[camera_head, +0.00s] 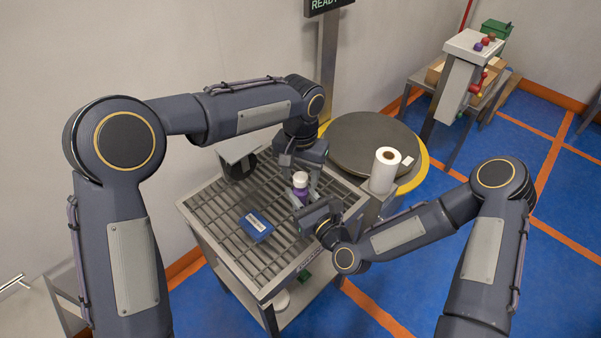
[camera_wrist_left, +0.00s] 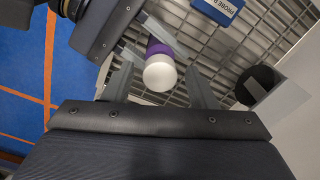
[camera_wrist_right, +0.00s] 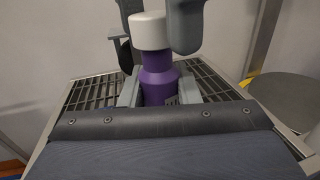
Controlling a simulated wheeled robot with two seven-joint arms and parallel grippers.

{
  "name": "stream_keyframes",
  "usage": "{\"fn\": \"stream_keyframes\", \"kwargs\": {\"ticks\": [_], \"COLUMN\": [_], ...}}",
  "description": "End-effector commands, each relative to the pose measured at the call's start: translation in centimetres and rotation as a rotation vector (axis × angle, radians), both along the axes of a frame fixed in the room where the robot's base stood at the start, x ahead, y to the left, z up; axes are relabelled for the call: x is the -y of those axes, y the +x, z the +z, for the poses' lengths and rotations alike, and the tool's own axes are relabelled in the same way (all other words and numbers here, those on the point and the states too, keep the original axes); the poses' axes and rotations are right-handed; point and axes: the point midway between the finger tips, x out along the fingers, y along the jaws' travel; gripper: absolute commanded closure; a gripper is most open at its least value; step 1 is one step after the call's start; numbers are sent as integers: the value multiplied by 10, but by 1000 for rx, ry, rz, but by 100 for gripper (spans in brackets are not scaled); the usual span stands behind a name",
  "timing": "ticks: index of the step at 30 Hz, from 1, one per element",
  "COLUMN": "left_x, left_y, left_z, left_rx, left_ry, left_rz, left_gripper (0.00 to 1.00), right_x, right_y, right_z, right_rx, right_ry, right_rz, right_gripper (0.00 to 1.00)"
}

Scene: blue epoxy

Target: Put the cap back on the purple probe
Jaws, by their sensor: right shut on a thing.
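The purple probe (camera_head: 300,194) stands upright over the slatted table, its white cap (camera_head: 300,179) on its top end. In the right wrist view the purple body (camera_wrist_right: 158,82) shows below the white cap (camera_wrist_right: 149,30), with no clear gap between them. My right gripper (camera_head: 307,205) is shut on the purple body from the side. My left gripper (camera_wrist_left: 161,85) is above, pointing down. Its fingers are open on either side of the cap, with visible room in the left wrist view. The probe's lower end is hidden.
A blue box labelled PROBE (camera_head: 256,226) lies on the slatted table (camera_head: 222,237) near the probe. A black round piece with a grey plate (camera_wrist_left: 258,84) stands at the table's back. A white roll (camera_head: 385,169) and a round grey turntable (camera_head: 365,143) are to the right.

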Motion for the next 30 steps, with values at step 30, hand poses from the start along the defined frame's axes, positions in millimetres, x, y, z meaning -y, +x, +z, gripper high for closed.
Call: {"fn": "stream_keyframes", "kwargs": {"ticks": [30], "left_x": [0], "left_y": [0], "left_z": [116], "left_rx": [1], "left_ry": [0], "left_rz": [1], "left_gripper": [48], "right_x": [0], "right_y": [0], "right_z": [0], "right_rx": [0], "right_ry": [0], "right_rz": [0], "right_gripper": [100]}}
